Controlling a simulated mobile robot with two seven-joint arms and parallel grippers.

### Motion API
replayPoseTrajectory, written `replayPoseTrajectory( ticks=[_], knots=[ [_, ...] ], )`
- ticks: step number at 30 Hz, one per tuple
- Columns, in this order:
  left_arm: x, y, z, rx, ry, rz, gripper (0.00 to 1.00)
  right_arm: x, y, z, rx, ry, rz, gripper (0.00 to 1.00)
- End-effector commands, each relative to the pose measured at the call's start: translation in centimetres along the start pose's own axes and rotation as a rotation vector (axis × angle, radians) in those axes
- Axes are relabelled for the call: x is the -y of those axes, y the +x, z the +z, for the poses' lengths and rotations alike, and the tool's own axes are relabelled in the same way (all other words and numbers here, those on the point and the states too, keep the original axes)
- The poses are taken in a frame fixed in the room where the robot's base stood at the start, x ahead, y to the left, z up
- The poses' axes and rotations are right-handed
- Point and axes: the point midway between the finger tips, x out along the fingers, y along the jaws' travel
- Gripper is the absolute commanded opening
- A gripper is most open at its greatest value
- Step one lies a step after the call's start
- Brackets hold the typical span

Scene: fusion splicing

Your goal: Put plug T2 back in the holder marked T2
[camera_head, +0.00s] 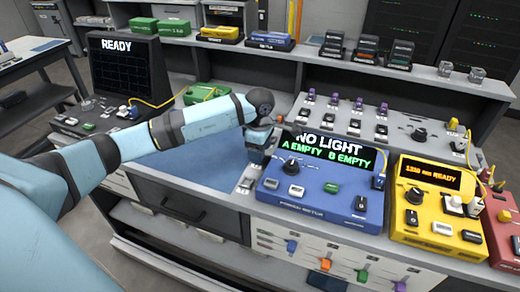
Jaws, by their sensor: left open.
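My left arm reaches in from the left, and its gripper (246,182) points down at the left side of the blue power meter (318,196). The gripper is small and partly hidden by its own wrist, and I see nothing clearly held in it. The meter's screen reads "NO LIGHT, A EMPTY, B EMPTY". A white front panel (268,237) below the meter carries a row of coloured plugs: blue (291,246), orange (327,265), green (362,276) and purple (400,286). Their markings are too small to read, so I cannot tell which plug or holder is T2.
A yellow device (427,200) stands right of the meter, with a red one (504,225) at the right edge. Behind is a grey panel (343,121) with purple-topped fittings. A black console (128,72) reading "READY" stands at the left. The blue mat (190,165) looks clear.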

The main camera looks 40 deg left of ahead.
Motion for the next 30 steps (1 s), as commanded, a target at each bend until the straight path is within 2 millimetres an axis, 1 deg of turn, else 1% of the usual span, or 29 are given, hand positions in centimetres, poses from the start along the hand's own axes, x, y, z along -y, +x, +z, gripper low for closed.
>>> replayPoseTrajectory(
  ticks=[3, 5, 6, 12, 15, 18, 21, 24, 30],
  knots=[
    [-0.1, -1.9, 0.0, 0.000, 0.000, 0.005, 0.59, 0.1, -0.4, -0.9, -0.012, -0.001, -0.002, 0.63],
    [-0.1, -3.1, -0.1, 0.000, 0.000, 0.004, 0.59, 0.1, -0.5, -1.2, -0.015, -0.002, -0.002, 0.63],
    [-0.1, -4.2, 0.0, 0.000, 0.000, 0.006, 0.59, 0.1, -0.6, -1.3, -0.015, -0.003, -0.001, 0.63],
    [-0.1, -8.9, 0.0, 0.001, 0.001, 0.005, 0.59, 0.1, -0.6, -1.1, -0.005, -0.004, 0.000, 0.63],
    [-0.1, -10.9, 0.0, 0.000, 0.000, 0.003, 0.59, 0.1, -0.5, -0.7, 0.003, -0.002, 0.000, 0.63],
    [-0.1, -12.3, 0.0, 0.000, 0.000, 0.003, 0.59, 0.1, -0.5, -0.7, 0.004, 0.000, 0.000, 0.63],
    [0.0, -13.2, 0.0, 0.000, 0.001, 0.001, 0.59, 0.0, -0.6, -0.8, 0.004, 0.001, 0.000, 0.63],
    [0.0, -13.7, 0.0, 0.000, 0.000, 0.001, 0.59, 0.0, -0.6, -0.8, 0.004, 0.001, 0.000, 0.63],
    [0.0, -13.8, 0.0, 0.000, 0.000, 0.000, 0.59, 0.0, -0.6, -0.8, 0.003, 0.002, 0.001, 0.63]
  ],
)
